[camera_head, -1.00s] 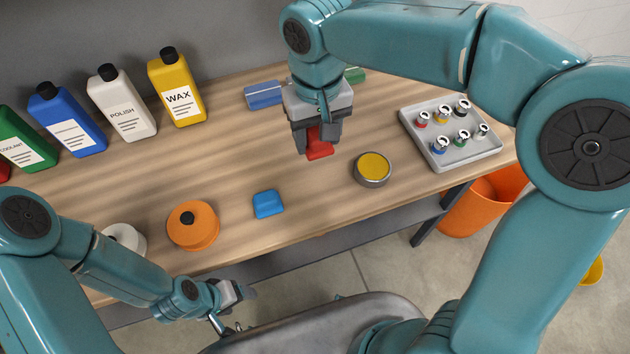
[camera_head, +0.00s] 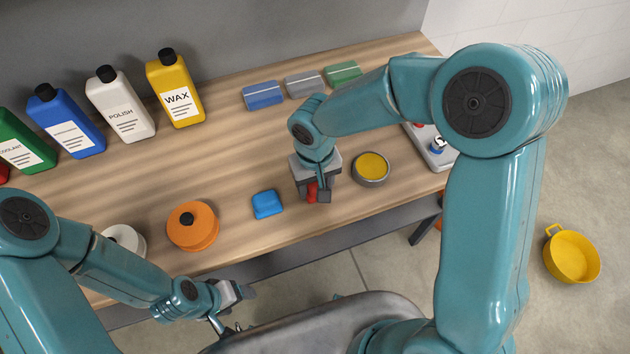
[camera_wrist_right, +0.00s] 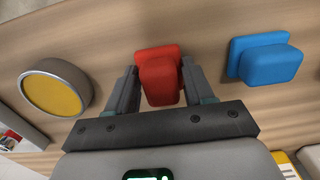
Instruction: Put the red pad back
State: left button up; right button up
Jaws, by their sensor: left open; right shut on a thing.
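The red pad (camera_head: 312,190) is between the fingers of my right gripper (camera_head: 314,194), near the front edge of the table. It shows more fully in the right wrist view (camera_wrist_right: 159,76), with a thick grip on a wider base, and the right gripper (camera_wrist_right: 158,92) is shut on it. I cannot tell whether the pad touches the table. A blue pad (camera_head: 267,204) of similar shape lies left of it, and it also shows in the right wrist view (camera_wrist_right: 265,58). My left gripper (camera_head: 238,294) is open and empty, low in front of the table.
A round tin with yellow contents (camera_head: 371,168) stands just right of my right gripper. Blue (camera_head: 263,95), grey (camera_head: 305,84) and green (camera_head: 343,73) blocks lie at the back. An orange round container (camera_head: 193,227) and several bottles stand left. A grey tray (camera_head: 430,150) is partly hidden by my arm.

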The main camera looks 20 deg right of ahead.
jog(key=shift+f, duration=0.1)
jog(key=o, duration=1.1)
notch_tip(320, 180, up, 12)
dwell(0.4)
